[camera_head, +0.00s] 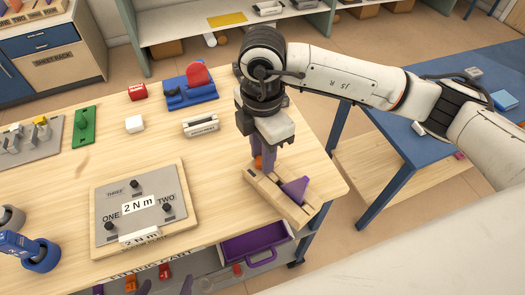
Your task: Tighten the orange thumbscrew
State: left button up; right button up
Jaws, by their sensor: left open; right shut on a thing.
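The orange thumbscrew (258,163) shows as a small patch of orange at the left end of a pale wooden fixture (262,192). My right gripper (263,164) points down over it with its purple fingers shut on it, hiding most of it. A purple wedge-shaped piece (296,189) sits on the fixture, just right of the fingers. How far the thumbscrew is turned cannot be seen. My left gripper (156,288) only shows as purple fingertips at the bottom edge, open and apart from the fixture.
The fixture stands near the table's right corner. A board marked 2 N m (184,228) with black knobs lies to its left. A white labelled block (200,125) and a blue stand with a red disc (188,88) are behind. An open purple drawer (256,245) is below the front edge.

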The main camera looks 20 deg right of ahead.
jog(key=shift+r+m+p, duration=0.15)
jog(key=shift+m+p, duration=0.25)
jog(key=shift+m, duration=0.6)
jog(key=m, duration=0.3)
jog(key=o, duration=1)
jog(key=shift+o, duration=0.2)
jog(key=shift+r, duration=1.9)
jog(key=shift+o, duration=0.3)
